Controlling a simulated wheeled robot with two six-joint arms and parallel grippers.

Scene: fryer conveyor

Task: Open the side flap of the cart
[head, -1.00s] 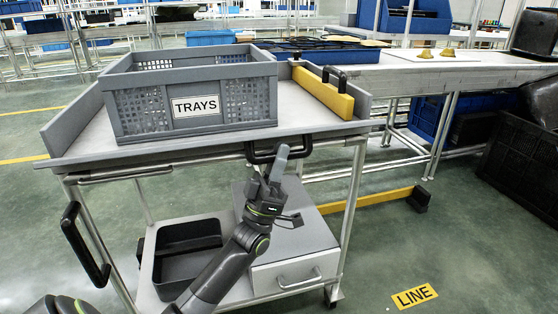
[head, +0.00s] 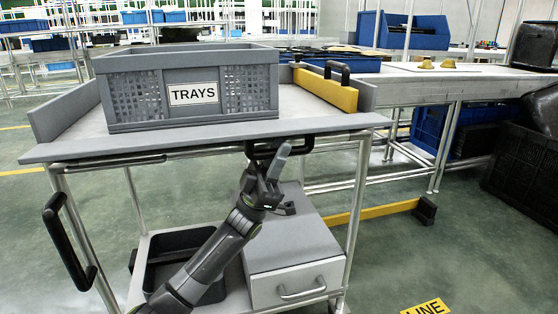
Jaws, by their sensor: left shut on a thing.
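The cart has a grey top (head: 330,123) with raised side walls. At its right side stands a yellow panel (head: 325,90) with a black handle (head: 337,70); it stands upright along the edge. I cannot tell for sure that this panel is the side flap. My left gripper (head: 277,163) is at the front edge of the cart, shut on the black front handle (head: 303,147) under the top. Its fingers cover part of that handle, so the exact contact is hidden. My right gripper is out of view.
A grey crate (head: 135,97) marked TRAYS stands on the cart top. Below are a drawer box (head: 296,284) and a black bin (head: 158,248). A conveyor table (head: 430,90) stands close at the right. A black side handle (head: 68,242) juts out left.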

